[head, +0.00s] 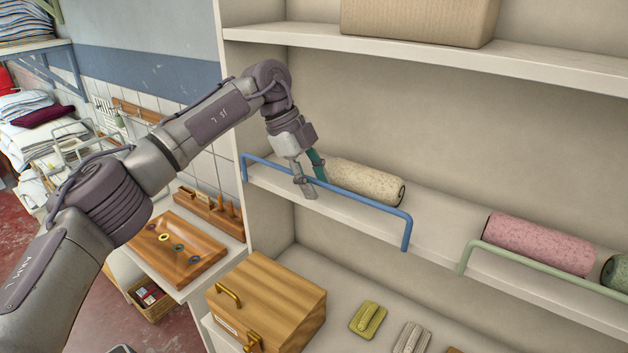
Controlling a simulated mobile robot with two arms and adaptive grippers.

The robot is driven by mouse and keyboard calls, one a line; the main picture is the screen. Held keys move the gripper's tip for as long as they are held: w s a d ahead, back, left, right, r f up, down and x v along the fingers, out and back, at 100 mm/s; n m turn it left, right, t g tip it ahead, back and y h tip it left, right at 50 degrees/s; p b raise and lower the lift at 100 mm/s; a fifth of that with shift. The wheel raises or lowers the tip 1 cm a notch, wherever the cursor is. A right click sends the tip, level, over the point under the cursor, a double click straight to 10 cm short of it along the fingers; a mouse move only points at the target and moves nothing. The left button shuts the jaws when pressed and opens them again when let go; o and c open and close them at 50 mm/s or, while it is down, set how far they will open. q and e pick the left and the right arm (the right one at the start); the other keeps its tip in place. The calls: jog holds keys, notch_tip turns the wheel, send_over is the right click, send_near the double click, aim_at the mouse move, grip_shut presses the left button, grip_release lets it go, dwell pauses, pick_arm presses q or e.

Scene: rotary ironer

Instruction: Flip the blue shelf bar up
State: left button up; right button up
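The blue shelf bar (365,201) is a U-shaped rail along the front edge of the middle shelf (436,236). Its two short legs meet the shelf front at the left and the right; its exact tilt is hard to judge. My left gripper (315,188) is at the bar, left of its middle. One grey finger is in front and one teal finger is behind, with a gap between them. The fingers appear to straddle the bar and hide a short piece of it. Whether they touch it is unclear. My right gripper is not in view.
A cream roll (362,183) lies on the shelf just behind the bar. A pink roll (538,243) lies behind a green bar (545,268) to the right. A wooden box (268,300) stands below. A cardboard box (420,20) sits on the shelf above.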

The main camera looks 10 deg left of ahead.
pick_arm(q)
jog(key=shift+a+r, duration=0.1)
jog(key=shift+r, duration=0.15)
jog(key=v, duration=1.1)
jog(key=shift+r, duration=0.2)
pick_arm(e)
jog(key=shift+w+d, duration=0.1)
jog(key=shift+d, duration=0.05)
pick_arm(q)
jog(key=shift+a, duration=0.15)
